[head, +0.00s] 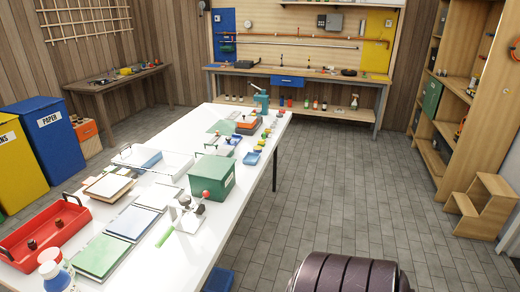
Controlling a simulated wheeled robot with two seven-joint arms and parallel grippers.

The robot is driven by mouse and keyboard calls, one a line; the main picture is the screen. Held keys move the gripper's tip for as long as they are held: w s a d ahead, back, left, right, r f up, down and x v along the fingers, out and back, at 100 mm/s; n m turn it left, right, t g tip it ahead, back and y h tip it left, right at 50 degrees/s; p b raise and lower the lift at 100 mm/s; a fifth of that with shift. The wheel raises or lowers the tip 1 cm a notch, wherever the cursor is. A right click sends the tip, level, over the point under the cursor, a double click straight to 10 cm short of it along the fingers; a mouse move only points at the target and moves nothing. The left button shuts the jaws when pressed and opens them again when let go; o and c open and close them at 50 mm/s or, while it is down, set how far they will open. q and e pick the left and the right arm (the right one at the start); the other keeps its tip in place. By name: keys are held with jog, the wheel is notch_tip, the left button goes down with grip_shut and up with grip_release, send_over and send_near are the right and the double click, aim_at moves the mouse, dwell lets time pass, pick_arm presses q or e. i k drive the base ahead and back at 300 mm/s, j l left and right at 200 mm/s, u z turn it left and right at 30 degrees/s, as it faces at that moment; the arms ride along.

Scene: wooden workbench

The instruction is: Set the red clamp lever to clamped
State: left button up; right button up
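A small metal clamp fixture (187,216) stands near the right edge of the long white table, in front of a green box. A red ball knob (206,194), which looks like the end of the red clamp lever, shows at its upper right against the box. The lever's arm is too small to make out, so I cannot tell whether it is clamped or open. A green handle (164,237) lies at the fixture's lower left. Neither of my grippers is in view.
The green box (213,178) stands right behind the clamp. Flat panels (134,222) and a red tray (42,232) lie to the left.

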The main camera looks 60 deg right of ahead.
aim_at(206, 194)
jog(key=z, duration=1.6)
